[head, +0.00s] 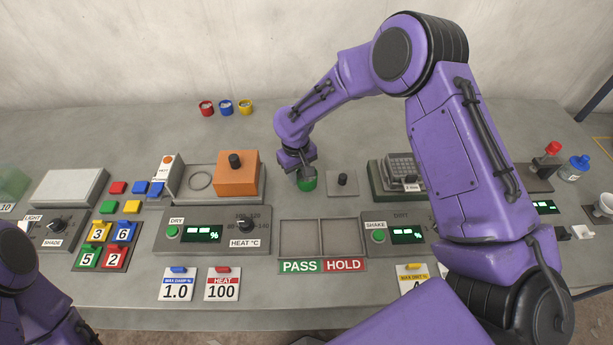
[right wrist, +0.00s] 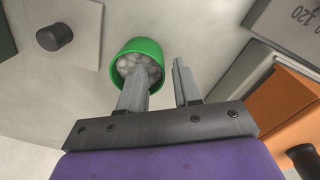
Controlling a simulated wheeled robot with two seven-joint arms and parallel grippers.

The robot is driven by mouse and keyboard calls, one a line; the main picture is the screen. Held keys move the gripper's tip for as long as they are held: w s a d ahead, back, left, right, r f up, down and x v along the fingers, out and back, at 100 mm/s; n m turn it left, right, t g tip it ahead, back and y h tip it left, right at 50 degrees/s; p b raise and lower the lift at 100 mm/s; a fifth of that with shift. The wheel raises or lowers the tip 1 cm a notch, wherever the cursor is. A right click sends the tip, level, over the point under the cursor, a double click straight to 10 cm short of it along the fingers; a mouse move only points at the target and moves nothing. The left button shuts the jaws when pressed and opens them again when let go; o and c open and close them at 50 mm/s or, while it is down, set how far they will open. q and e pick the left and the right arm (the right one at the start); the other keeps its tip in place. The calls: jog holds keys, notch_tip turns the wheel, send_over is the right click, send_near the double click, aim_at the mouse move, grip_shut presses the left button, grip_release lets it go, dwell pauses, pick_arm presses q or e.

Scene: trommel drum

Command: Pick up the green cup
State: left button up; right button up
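The green cup (head: 307,184) stands on the grey table, left of a small grey plate with a black knob. In the right wrist view the cup (right wrist: 147,46) holds several pale round pieces. My right gripper (head: 299,170) is right at the cup, pointing down. Its fingers (right wrist: 160,82) are apart: one overlaps the cup's opening and the other is outside the rim, with the near wall in the gap between them. I cannot tell whether the first finger is inside the cup or above it. My left arm shows at the lower left; its gripper is out of frame.
An orange block (head: 237,174) with a black knob is left of the cup. The knobbed plate (head: 343,184) is close on its right. The PASS/HOLD tray (head: 335,238) lies in front. Three small coloured cups, red (head: 206,108), blue and yellow, stand behind on clear table.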

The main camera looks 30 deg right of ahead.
notch_tip(320, 180, down, 2)
grip_shut()
dwell(0.3)
